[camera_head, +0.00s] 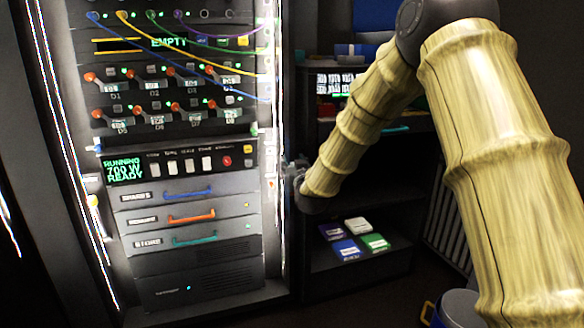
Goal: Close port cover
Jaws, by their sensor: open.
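A tall lit rack (187,258) fills the left half of the view. I cannot make out which part of it is the port cover, or whether it stands open or shut. My arm, with a wood-like pattern, reaches in from the right. Its end, my gripper (291,172), is at the right edge of the rack, about level with the "RUNNING 700 W READY" panel (128,172). The gripper is small and dark here, and its fingers are partly hidden. I see nothing held in it. I cannot tell whether it touches the rack.
The rack has drawers with blue (188,193), orange (191,216) and teal (194,239) handles. Cables (180,68) hang across its upper rows of red knobs. Right of it is a dark shelf with several coloured boxes (346,250). A blue bin (458,308) stands at the lower right.

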